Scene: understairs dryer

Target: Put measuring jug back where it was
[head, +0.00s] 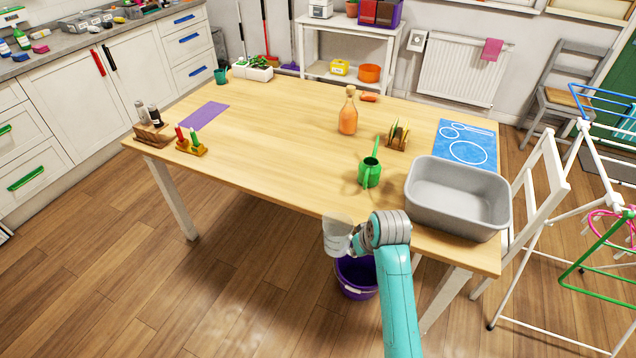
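The measuring jug (337,233) is a clear, see-through vessel. It is in the air at the table's near edge, up and to the left of a purple bucket on the floor, and looks roughly upright. My gripper (355,242) is at the jug's right side and appears shut on it. The fingers are small and partly hidden by the wrist. The wooden table (270,150) lies just beyond the jug.
A grey basin (458,195) stands at the table's right end, with a green watering can (369,172) left of it. A purple bucket (357,278) is on the floor below. A white chair (540,185) and drying rack are at right. The table's middle left is clear.

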